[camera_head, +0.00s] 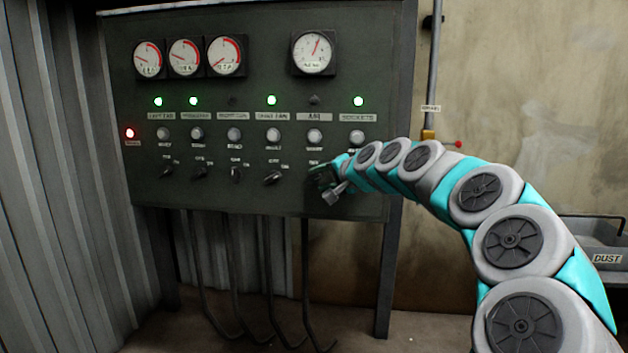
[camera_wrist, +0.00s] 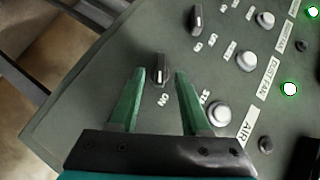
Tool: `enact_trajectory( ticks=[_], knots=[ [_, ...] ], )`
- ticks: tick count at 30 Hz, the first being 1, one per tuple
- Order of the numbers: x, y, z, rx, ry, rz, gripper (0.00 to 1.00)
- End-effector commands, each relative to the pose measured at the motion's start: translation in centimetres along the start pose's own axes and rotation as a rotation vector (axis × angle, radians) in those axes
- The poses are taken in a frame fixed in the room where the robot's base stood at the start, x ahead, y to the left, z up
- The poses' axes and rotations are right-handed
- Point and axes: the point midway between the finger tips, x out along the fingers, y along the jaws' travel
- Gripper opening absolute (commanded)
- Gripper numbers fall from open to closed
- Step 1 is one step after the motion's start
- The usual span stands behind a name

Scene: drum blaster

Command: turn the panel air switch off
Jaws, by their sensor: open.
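The dark panel (camera_head: 250,205) carries a row of labelled columns. The AIR label (camera_head: 314,117) and its white button (camera_head: 314,136) show in the head view, and the lamp above (camera_head: 314,99) is dark. The air switch (camera_wrist: 160,66), a black knob with a pale line, shows in the wrist view, in line with the AIR label (camera_wrist: 246,130) and button (camera_wrist: 218,114). My gripper (camera_wrist: 160,74) is open, one green fingertip on either side of the knob. Contact cannot be told. In the head view my gripper (camera_head: 329,186) hides this switch.
The dust fan switch (camera_wrist: 197,19) is close by, up and right in the wrist view. Several lamps are green and one red lamp (camera_head: 130,133) is lit at the left. Gauges (camera_head: 313,53) sit above. Cables (camera_head: 236,270) hang below, and a DUST bin (camera_head: 600,240) stands right.

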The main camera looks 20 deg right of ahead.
Motion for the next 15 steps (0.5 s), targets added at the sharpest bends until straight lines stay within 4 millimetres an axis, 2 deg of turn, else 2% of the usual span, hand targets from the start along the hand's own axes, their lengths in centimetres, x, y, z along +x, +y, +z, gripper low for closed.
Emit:
enact_trajectory(
  ticks=[3, 6, 15],
  knots=[
    [1.6, 0.1, 0.1, 0.000, -0.004, 0.002, 0.47],
    [2.4, 0.1, 0.1, 0.000, -0.003, 0.002, 0.47],
    [2.8, 0.0, 0.0, -0.001, 0.000, 0.001, 0.47]
  ],
)
